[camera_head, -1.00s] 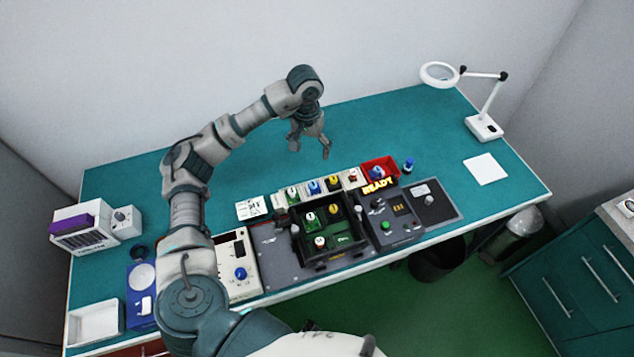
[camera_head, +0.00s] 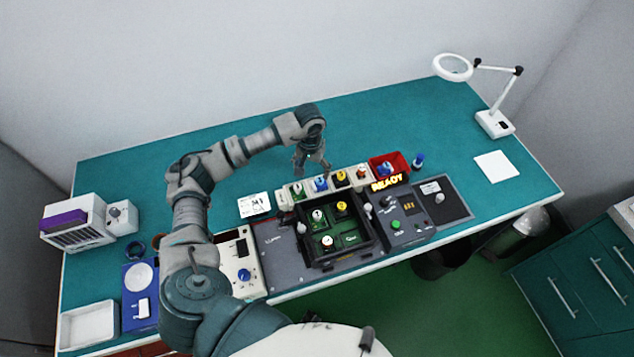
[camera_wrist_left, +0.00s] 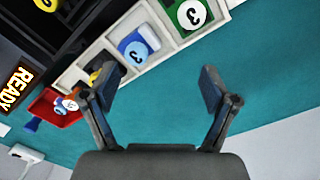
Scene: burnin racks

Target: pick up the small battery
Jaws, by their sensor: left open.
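I cannot tell which piece is the small battery. More pieces sit in a dark open box (camera_head: 368,236). My left gripper (camera_head: 311,166) is just behind the row. In the wrist view its fingers (camera_wrist_left: 160,75) are apart with nothing between them. My right gripper is out of view.
A magnifier lamp (camera_head: 494,123) is farther right. The teal table (camera_head: 225,145) is clear behind the row.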

